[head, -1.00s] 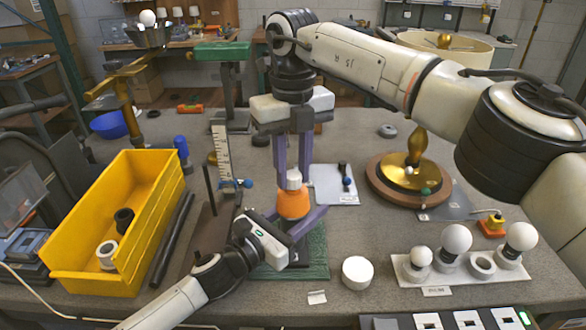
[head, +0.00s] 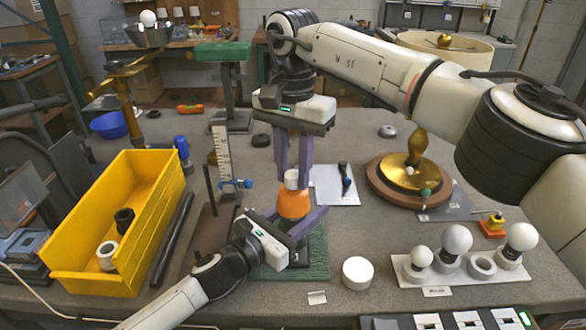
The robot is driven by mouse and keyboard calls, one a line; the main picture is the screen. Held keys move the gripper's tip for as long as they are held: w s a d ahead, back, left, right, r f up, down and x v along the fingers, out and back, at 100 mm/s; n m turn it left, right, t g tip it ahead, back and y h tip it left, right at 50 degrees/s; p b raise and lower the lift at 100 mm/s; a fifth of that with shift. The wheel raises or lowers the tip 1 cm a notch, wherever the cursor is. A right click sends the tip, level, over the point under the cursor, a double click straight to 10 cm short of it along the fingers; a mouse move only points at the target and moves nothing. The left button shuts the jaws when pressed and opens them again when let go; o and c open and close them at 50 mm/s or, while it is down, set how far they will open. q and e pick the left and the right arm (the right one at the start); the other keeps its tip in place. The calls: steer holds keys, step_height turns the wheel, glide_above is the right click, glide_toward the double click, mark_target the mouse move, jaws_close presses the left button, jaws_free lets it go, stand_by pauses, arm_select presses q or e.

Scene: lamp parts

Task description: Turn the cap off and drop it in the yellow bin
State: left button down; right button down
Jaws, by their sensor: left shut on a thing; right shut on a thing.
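The white cap (head: 291,179) sits at the top of an orange tapered part (head: 294,204) in the middle of the table. My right gripper (head: 292,172) comes down from above and is shut on the cap, its purple fingers at the cap's sides. My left gripper (head: 294,218) comes in low from the left and is shut on the orange part, holding it upright over a green mat (head: 313,262). The fingers partly hide both parts. The yellow bin (head: 70,268) stands at the left, with a white ring (head: 106,257) and a black ring (head: 124,218) inside.
A white disc (head: 357,272) lies right of the mat. A bulb tray (head: 440,278) and a brass lamp base (head: 405,180) stand at the right.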

mark_target(294, 174)
steer(key=shift+n, duration=0.7)
steer(key=shift+r, duration=0.2)
steer(key=shift+r, duration=0.9)
steer(key=shift+r, duration=2)
arm_select(q)
steer(key=c, duration=0.9)
jaws_free()
steer(key=shift+c, duration=0.2)
steer(key=shift+s+a, duration=0.1)
